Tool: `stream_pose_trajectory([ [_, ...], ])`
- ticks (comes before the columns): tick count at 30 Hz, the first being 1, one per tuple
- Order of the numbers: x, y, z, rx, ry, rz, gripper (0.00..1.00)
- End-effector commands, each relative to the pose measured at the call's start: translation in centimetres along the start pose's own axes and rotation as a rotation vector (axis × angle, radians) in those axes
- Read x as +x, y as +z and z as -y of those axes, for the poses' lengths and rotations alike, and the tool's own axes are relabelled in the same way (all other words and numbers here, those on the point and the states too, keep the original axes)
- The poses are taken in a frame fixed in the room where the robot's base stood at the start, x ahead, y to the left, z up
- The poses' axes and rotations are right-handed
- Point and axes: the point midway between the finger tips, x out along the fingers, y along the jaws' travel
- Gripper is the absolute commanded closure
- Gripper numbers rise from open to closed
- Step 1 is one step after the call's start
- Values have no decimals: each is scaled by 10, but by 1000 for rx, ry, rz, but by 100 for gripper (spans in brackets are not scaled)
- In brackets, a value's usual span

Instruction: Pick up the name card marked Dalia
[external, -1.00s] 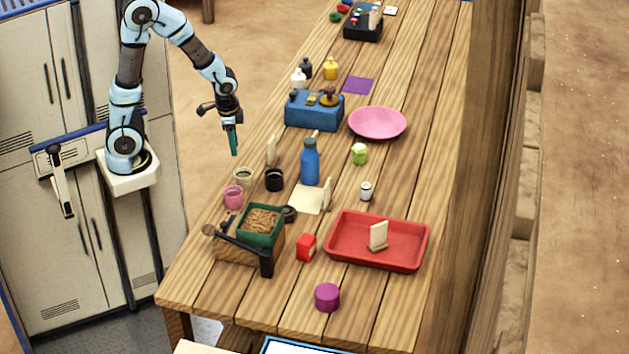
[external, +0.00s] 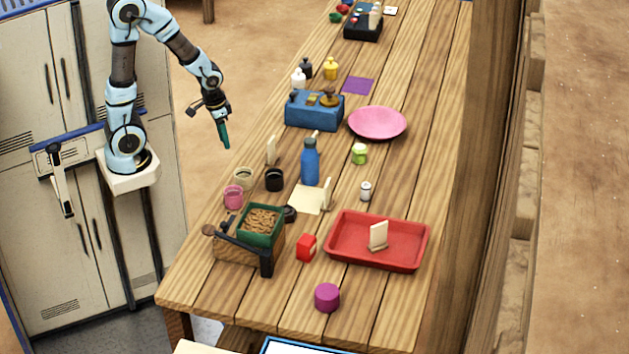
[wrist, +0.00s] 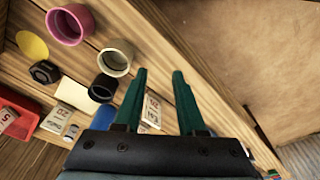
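Several pale upright cards stand on the table; I cannot read the name Dalia on any. One card (external: 271,150) stands near the left edge, left of the blue bottle (external: 310,164). Another (external: 327,193) stands by a cream sheet, and a third (external: 378,236) stands in the red tray (external: 345,260).
Pink (external: 233,197), beige (external: 243,177) and black (external: 274,180) cups stand near the left edge. A green box (external: 280,234) on a wooden block and a blue box (external: 314,112) also stand on that side. A pink plate (external: 377,123) lies farther back.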

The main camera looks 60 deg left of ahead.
Motion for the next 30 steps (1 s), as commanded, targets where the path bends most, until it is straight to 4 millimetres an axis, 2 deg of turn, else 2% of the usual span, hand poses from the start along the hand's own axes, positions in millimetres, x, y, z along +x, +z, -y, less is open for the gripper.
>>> stream_pose_trajectory([
  [9,0,0,0,1,0,0,61],
  [25,0,0,0,1,0,0,1],
  [30,0,0,0,1,0,0,0],
])
